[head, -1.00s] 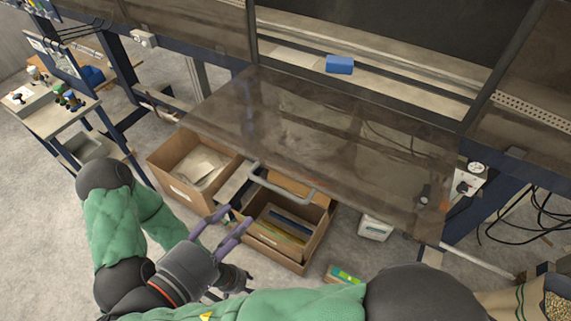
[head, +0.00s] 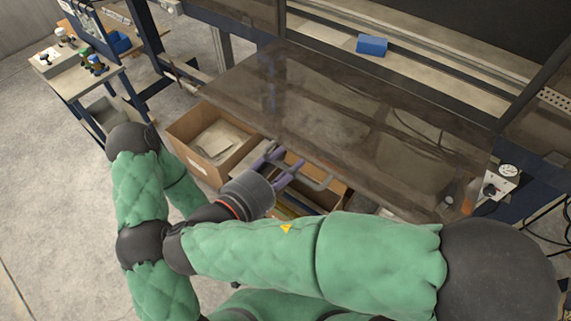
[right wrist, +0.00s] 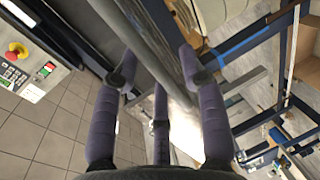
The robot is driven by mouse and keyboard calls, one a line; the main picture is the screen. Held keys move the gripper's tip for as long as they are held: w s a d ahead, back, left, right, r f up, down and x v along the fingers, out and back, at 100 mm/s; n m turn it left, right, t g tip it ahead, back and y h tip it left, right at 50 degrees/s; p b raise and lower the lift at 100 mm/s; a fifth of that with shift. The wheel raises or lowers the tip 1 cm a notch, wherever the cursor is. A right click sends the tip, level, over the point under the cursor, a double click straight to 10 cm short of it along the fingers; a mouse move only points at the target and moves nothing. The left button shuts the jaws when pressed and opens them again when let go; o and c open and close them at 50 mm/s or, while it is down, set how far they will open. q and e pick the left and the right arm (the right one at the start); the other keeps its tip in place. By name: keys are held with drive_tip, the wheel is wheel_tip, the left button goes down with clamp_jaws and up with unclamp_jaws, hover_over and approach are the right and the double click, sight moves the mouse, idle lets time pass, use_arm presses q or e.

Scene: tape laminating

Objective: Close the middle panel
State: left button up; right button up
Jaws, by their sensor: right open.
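The middle panel (head: 345,115) is a brown see-through sheet in a dark frame. In the head view it is swung out, lying nearly flat in front of the workstation. Its grey bar handle (head: 325,181) sits on the near edge. My right gripper (head: 285,161) is open at the left end of the handle, its purple fingers beside it. In the right wrist view, a grey bar (right wrist: 150,45) runs between the spread fingers (right wrist: 158,95); I cannot tell whether they touch it. My left gripper is not visible.
A cardboard box (head: 195,165) with papers stands below the panel's left side. Another box is partly hidden under the handle and my right arm. A blue block (head: 372,45) lies inside the workstation. A small table (head: 75,80) with tools stands at the left.

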drive_tip(key=shift+w+d, duration=0.15)
drive_tip(key=shift+w, duration=0.05)
clamp_jaws()
drive_tip(key=shift+r, duration=0.1)
